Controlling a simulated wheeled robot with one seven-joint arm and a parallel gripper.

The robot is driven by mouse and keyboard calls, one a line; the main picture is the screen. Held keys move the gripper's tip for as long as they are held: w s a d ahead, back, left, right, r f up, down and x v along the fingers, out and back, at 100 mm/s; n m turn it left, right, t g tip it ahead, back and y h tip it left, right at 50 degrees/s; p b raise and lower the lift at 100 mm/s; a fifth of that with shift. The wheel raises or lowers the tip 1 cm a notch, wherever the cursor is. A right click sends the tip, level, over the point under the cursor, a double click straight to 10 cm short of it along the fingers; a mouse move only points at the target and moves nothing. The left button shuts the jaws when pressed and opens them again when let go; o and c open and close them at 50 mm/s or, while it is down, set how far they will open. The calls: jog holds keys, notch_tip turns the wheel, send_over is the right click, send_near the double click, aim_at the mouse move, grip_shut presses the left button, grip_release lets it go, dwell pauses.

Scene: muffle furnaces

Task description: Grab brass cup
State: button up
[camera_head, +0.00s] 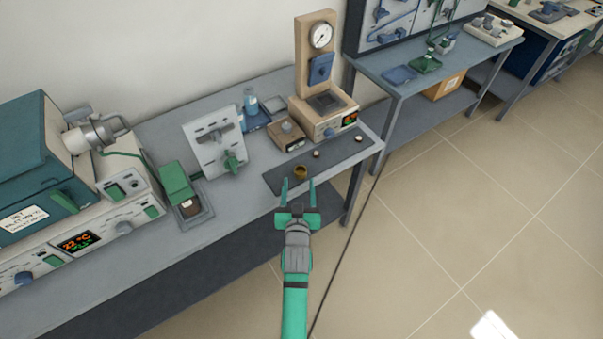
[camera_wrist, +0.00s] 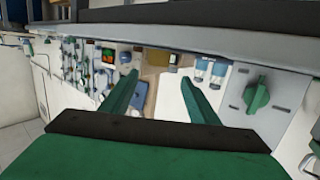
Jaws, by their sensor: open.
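The brass cup (camera_head: 300,172) is small and dark gold. It sits on the dark grey mat (camera_head: 338,156) near the front edge of the grey bench, in the head view. My gripper (camera_head: 298,182) is open, its two green fingers spread apart. In the head view the cup appears between the fingertips and slightly beyond them; I cannot tell the height gap. In the wrist view my gripper (camera_wrist: 160,76) is open with nothing held between the fingers. I cannot surely make out the cup there.
Two small pale pieces (camera_head: 316,153) (camera_head: 358,139) lie on the mat behind and right of the cup. A beige gauge device (camera_head: 322,107), a small brown box (camera_head: 287,134) and a white panel stand (camera_head: 213,138) stand behind. A teal furnace (camera_head: 45,150) is at left. Open floor lies right.

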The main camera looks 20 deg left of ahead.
aim_at(301, 166)
jog(key=shift+d+f+x, duration=0.1)
jog(key=shift+f+x, duration=0.1)
jog(key=shift+x, duration=1.25)
jog(key=shift+d+f+x, duration=0.1)
jog(key=shift+f+x, duration=0.1)
jog(key=shift+x, duration=1.2)
jog(key=shift+s+a, duration=0.1)
jog(key=shift+c, duration=0.3)
jog(key=c, duration=1)
jog(key=shift+c, duration=0.4)
jog(key=shift+r, duration=0.1)
